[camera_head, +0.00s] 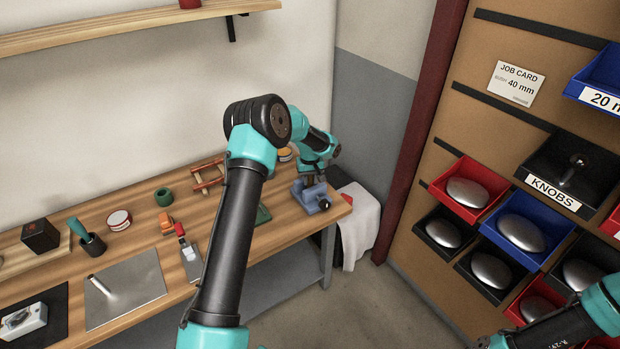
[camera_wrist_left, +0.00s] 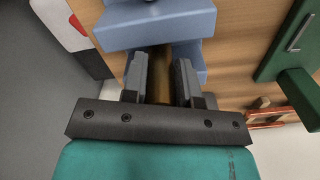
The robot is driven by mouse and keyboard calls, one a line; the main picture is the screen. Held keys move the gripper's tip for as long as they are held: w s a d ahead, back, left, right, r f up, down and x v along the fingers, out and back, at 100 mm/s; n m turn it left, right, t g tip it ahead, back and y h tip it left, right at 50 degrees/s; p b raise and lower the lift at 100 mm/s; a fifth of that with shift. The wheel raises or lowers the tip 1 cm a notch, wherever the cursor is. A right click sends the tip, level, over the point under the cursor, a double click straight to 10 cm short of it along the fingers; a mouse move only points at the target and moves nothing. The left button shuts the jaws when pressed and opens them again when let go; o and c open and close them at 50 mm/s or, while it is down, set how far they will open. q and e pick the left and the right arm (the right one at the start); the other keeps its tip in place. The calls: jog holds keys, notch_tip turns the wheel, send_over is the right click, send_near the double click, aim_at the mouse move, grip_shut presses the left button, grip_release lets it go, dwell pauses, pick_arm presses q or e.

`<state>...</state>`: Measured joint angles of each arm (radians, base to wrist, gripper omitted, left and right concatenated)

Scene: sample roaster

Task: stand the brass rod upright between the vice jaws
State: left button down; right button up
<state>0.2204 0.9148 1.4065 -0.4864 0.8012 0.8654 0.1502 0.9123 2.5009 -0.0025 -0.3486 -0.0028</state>
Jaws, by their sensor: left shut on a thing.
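The blue-grey vice (camera_head: 312,197) stands at the right end of the wooden bench, and its jaws (camera_wrist_left: 155,28) fill the top of the left wrist view. My left gripper (camera_head: 309,178) is right above the vice, reaching down to it. It is shut on the brass rod (camera_wrist_left: 160,78), which shows between the two fingers in the left wrist view. The rod's far end runs in by the vice jaws and is partly hidden, so I cannot tell how deep it sits between them. My right gripper is out of view; only part of that arm shows at lower right.
A red trowel-like tool (camera_head: 187,252), a green ring (camera_head: 163,197), a round tin (camera_head: 119,220) and a metal plate (camera_head: 125,290) lie left on the bench. A wooden rack (camera_head: 207,176) stands behind my left arm. Bins (camera_head: 470,188) hang on the right wall.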

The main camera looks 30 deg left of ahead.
pick_arm(q)
jog(key=shift+r, duration=0.2)
jog(key=shift+r, duration=2.75)
jog(key=shift+f, duration=2.95)
jog(key=shift+r, duration=0.1)
jog(key=shift+r, duration=2.85)
jog(key=shift+w, duration=0.2)
